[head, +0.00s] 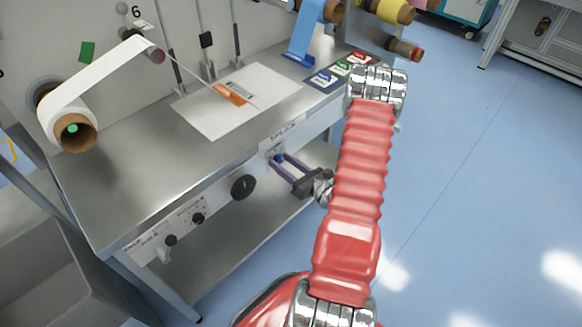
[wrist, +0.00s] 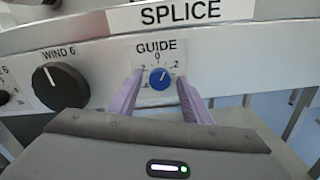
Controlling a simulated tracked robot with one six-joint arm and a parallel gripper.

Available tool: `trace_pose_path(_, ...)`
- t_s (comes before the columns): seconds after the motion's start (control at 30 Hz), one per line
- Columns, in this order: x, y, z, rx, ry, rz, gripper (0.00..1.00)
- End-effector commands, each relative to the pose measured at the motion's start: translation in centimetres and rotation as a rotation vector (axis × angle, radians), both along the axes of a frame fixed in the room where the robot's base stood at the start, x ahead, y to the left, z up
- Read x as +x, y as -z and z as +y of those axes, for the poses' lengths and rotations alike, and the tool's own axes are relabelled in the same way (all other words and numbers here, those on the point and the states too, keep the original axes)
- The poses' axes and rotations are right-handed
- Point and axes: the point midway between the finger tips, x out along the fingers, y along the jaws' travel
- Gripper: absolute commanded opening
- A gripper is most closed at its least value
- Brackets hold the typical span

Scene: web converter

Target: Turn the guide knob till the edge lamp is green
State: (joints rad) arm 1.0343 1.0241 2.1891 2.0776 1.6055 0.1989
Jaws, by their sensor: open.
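The guide knob (wrist: 160,81) is small and blue, on a white dial plate marked GUIDE with 0 at the top. Its white pointer tilts a little right of 0. In the wrist view my gripper (wrist: 160,76) is open, with one purple finger on each side of the knob and a gap visible to both. In the head view my gripper (head: 281,160) reaches the front panel below the SPLICE label, and the fingers partly hide the knob. I cannot make out which thing is the edge lamp or its colour.
A large black WIND 6 knob (wrist: 60,86) sits left of the guide dial. Smaller black knobs (head: 198,219) are farther left on the panel. A white web runs from a roll (head: 55,112) over the steel table (head: 125,188). The blue floor (head: 480,150) at right is clear.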

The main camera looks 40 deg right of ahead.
Motion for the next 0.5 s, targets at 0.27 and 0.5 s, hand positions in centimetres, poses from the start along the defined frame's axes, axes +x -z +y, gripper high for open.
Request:
trace_pose_path(0.27, -1.9, 0.0, -0.2, 0.000, 0.003, 0.000, 0.44)
trace_pose_path(0.5, -4.9, 0.1, -0.3, 0.000, 0.005, 0.000, 0.44)
